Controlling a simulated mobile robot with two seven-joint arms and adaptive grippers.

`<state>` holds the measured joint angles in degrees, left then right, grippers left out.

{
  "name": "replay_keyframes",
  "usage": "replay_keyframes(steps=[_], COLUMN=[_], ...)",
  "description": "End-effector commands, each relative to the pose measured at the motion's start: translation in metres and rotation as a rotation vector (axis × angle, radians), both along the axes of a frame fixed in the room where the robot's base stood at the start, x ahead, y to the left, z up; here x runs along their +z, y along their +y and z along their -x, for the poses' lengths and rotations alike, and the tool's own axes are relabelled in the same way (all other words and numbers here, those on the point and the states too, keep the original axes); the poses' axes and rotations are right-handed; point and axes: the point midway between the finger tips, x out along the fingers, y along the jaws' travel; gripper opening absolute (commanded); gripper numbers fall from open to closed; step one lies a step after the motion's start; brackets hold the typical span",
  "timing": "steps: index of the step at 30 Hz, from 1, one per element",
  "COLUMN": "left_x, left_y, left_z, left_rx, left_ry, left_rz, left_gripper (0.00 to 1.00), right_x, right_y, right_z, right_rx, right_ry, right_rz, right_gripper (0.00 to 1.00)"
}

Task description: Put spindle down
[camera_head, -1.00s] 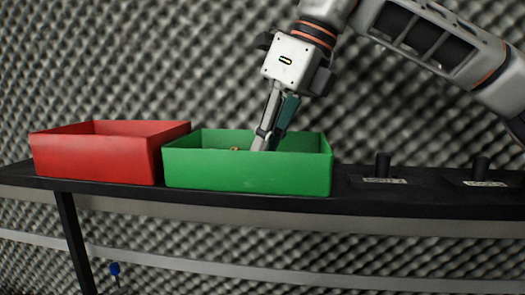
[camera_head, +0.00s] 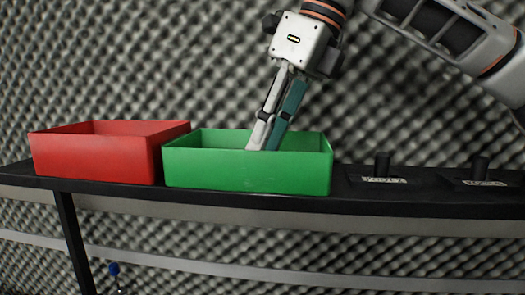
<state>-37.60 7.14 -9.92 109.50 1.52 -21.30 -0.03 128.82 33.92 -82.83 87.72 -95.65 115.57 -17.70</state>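My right gripper (camera_head: 267,146) points down at a slant over the green box (camera_head: 245,171), with its fingertips near the rim and partly hidden by the front wall. Its pale finger and teal finger lie close side by side, and I cannot tell whether they are open or shut. No spindle can be made out now. The inside floor of the green box is hidden by its front wall. My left gripper is not in view.
A red box (camera_head: 96,158) stands left of the green box on a narrow dark shelf (camera_head: 345,207). Foam covers the wall behind.

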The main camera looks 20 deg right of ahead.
Motion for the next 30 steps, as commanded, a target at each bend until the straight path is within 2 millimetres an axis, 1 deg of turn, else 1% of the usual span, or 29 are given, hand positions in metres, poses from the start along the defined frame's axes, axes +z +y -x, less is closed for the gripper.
replay_keyframes(steps=[1, 6, 9, 12, 18, 30], left_x=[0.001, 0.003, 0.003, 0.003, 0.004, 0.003], left_y=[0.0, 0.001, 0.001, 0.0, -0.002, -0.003], left_z=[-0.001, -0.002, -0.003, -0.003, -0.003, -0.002], left_rx=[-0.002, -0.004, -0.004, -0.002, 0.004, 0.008], left_ry=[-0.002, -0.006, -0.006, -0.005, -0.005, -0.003], left_rz=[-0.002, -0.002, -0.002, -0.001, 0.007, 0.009], left_gripper=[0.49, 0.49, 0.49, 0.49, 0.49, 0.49], right_x=[0.012, 0.044, 0.061, 0.073, 0.084, 0.085], right_y=[-0.004, -0.016, -0.022, -0.027, -0.031, -0.032], right_z=[0.002, 0.009, 0.013, 0.015, 0.018, 0.018], right_rx=[-0.002, -0.003, -0.002, -0.003, 0.001, 0.001], right_ry=[-0.004, -0.003, -0.003, -0.002, 0.0, 0.0], right_rz=[-0.002, -0.001, -0.001, 0.0, 0.0, 0.001], right_gripper=[0.27, 0.27, 0.27, 0.27, 0.27, 0.27])
